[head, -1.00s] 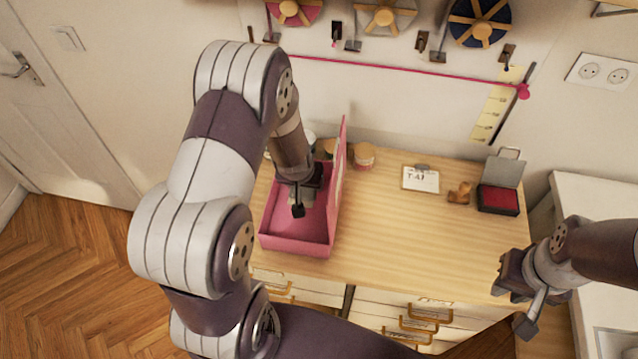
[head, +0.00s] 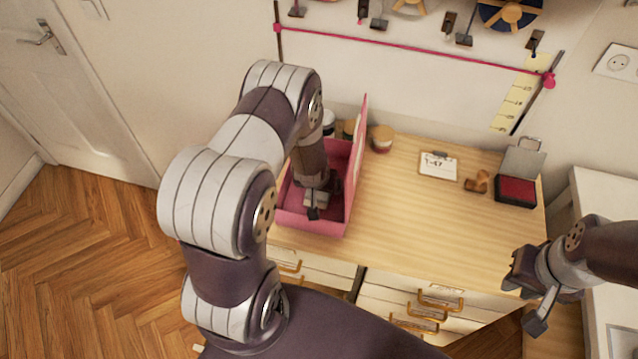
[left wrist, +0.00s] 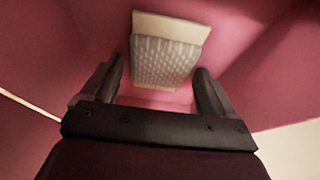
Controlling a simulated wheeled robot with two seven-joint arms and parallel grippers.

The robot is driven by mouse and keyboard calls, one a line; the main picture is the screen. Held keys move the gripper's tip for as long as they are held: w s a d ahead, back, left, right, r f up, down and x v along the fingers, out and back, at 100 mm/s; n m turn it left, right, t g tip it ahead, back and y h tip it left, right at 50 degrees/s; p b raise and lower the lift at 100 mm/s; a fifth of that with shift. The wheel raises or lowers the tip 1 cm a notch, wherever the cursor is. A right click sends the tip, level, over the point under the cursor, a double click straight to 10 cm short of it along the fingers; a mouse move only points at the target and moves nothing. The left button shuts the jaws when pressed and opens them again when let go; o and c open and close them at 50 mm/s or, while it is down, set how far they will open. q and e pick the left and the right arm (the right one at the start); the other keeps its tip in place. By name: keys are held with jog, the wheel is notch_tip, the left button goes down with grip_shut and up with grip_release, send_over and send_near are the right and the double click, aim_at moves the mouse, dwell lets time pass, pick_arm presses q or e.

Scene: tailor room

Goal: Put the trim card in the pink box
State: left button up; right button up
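The pink box (head: 318,222) stands open at the left end of the wooden table, its lid upright on the right side. My left gripper (head: 314,208) reaches down inside it. In the left wrist view the left gripper (left wrist: 156,92) is open, its two fingers apart. The trim card (left wrist: 168,50), cream with a white dotted band, is inside the box just beyond the fingertips, surrounded by pink surfaces. I cannot tell whether it lies flat on the floor of the box. My right gripper (head: 522,302) is open and empty, off the table's front right corner.
A small clipboard card (head: 438,165), a brown wooden object (head: 477,181) and an open red ink pad (head: 517,190) lie along the back right. The middle of the wooden table (head: 420,220) is clear. Drawers (head: 410,305) are below.

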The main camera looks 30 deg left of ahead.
pick_arm(q)
jog(key=shift+r+p, duration=0.3)
jog(key=v, duration=1.1)
jog(key=shift+r+p, duration=0.35)
jog(key=shift+s+d, duration=0.15)
